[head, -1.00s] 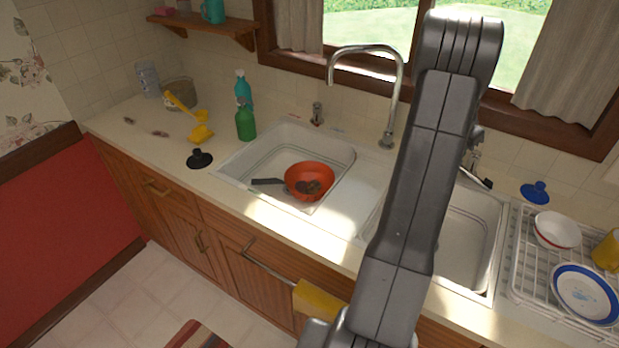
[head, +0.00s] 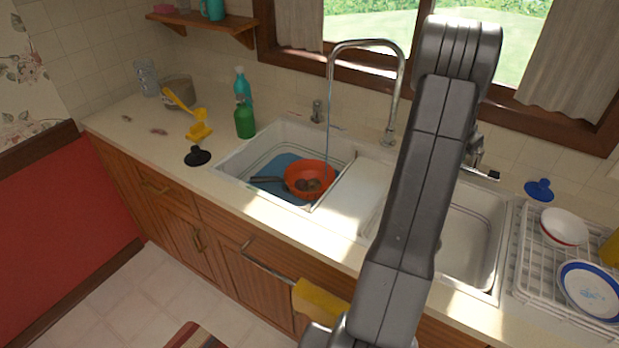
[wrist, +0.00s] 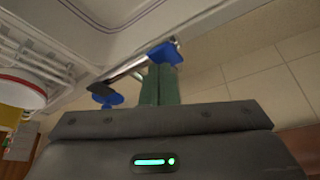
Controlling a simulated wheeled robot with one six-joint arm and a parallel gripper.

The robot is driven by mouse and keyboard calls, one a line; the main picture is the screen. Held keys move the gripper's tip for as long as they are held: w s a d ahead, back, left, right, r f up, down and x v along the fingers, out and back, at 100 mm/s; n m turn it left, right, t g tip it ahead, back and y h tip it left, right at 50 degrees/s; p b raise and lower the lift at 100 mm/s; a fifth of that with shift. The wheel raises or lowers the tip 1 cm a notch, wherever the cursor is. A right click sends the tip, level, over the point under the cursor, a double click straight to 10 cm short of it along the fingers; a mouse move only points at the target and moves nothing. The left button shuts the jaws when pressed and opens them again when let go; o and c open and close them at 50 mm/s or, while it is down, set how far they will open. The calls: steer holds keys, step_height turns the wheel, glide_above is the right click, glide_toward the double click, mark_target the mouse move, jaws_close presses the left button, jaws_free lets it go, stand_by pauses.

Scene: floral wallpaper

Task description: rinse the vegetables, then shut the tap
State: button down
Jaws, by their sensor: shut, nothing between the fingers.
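Several brown vegetables (head: 309,186) lie in an orange bowl-like vessel (head: 308,169) in the left sink basin (head: 232,168). A thin water stream (head: 328,120) falls from the curved tap spout (head: 366,43) into this vessel. Bluish water (head: 285,165) covers the basin floor. The tap lever (head: 482,173), metal with a dark end, shows right of my arm; it also shows in the wrist view (wrist: 125,73). My gripper (wrist: 164,52) is shut and empty, its fingertips close beside the lever; I cannot tell if they touch. In the head view my arm mostly hides it.
A dish rack (head: 535,262) with bowl and plate stands right of the empty right basin (head: 468,235). A blue plunger-like item (head: 539,190) is behind the rack. Green (head: 244,118) and teal bottles, a yellow item (head: 199,130) and a black stopper (head: 197,156) stand on the left counter.

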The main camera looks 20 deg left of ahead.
step_height(320, 180, up, 3)
steer(key=shift+r+p, duration=0.15)
steer(key=shift+p, duration=0.5)
glide_above(499, 176)
steer(key=shift+a, duration=0.2)
steer(key=shift+f, duration=0.2)
steer(key=shift+f+b, duration=1.2)
steer(key=shift+f, duration=0.3)
steer(key=shift+f+b, duration=0.75)
steer(key=shift+f, duration=0.25)
steer(key=shift+s+a+f, duration=0.1)
steer(key=shift+f, duration=0.05)
